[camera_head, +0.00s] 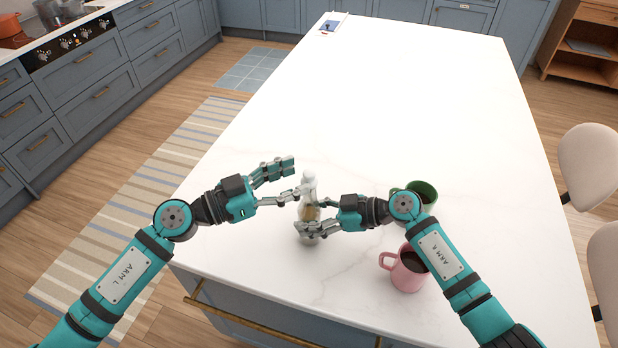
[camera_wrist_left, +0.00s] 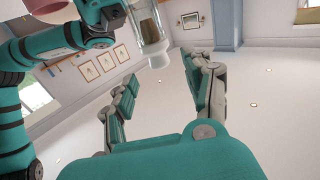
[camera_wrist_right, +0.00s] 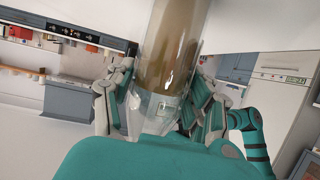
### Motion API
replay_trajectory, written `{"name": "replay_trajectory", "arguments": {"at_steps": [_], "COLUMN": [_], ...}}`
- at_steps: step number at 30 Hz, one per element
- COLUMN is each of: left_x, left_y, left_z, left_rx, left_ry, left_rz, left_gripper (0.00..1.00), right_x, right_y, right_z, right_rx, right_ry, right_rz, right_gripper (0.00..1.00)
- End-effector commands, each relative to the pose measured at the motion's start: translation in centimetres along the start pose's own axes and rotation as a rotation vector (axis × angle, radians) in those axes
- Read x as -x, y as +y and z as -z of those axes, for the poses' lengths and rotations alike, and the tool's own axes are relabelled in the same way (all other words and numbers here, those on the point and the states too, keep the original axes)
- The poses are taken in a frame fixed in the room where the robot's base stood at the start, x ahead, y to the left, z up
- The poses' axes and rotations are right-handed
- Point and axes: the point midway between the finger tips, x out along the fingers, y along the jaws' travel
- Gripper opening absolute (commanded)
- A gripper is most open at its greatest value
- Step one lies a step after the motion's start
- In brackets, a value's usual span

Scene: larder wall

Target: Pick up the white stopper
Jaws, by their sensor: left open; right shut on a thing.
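A clear glass bottle (camera_head: 310,213) with brown contents stands roughly upright over the near end of the white island. The white stopper (camera_head: 309,177) is in its neck; it also shows in the left wrist view (camera_wrist_left: 158,60). My right gripper (camera_head: 309,215) is shut around the lower body of the bottle, which fills its fingers in the right wrist view (camera_wrist_right: 170,50). My left gripper (camera_head: 292,180) is open, just left of the stopper. In the left wrist view the stopper appears between and beyond the open fingertips, apparently not touched. I cannot tell whether the bottle's base touches the island.
A pink mug (camera_head: 402,268) and a green mug (camera_head: 424,192), both with dark insides, are close to my right arm on the island (camera_head: 370,100). A small blue-and-white item (camera_head: 332,24) lies at the far end. The middle of the top is clear. Pale chairs (camera_head: 590,160) stand at right.

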Motion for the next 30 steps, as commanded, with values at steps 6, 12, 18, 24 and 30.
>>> {"name": "replay_trajectory", "arguments": {"at_steps": [6, 12, 18, 24, 30], "left_x": [-3.4, -4.3, -4.2, -4.2, -4.2], "left_y": [-0.2, -0.1, -0.1, -0.2, -0.1], "left_z": [0.1, 0.0, 0.0, 0.0, -0.1], "left_rx": [0.001, 0.002, 0.001, 0.001, 0.001], "left_ry": [0.003, 0.0, -0.001, -0.001, -0.001], "left_rz": [-0.001, -0.001, -0.001, -0.001, -0.001], "left_gripper": [0.52, 0.52, 0.44, 0.18, 0.0], "right_x": [0.0, 0.0, 0.0, 0.0, 0.0], "right_y": [0.0, 0.0, 0.0, 0.0, 0.0], "right_z": [0.0, 0.0, 0.0, 0.0, 0.0], "right_rx": [0.0, 0.0, 0.0, 0.0, -0.001], "right_ry": [0.001, 0.0, 0.0, 0.0, 0.001], "right_rz": [0.0, -0.001, 0.0, 0.0, 0.0], "right_gripper": [0.0, 0.0, 0.0, 0.0, 0.0]}}
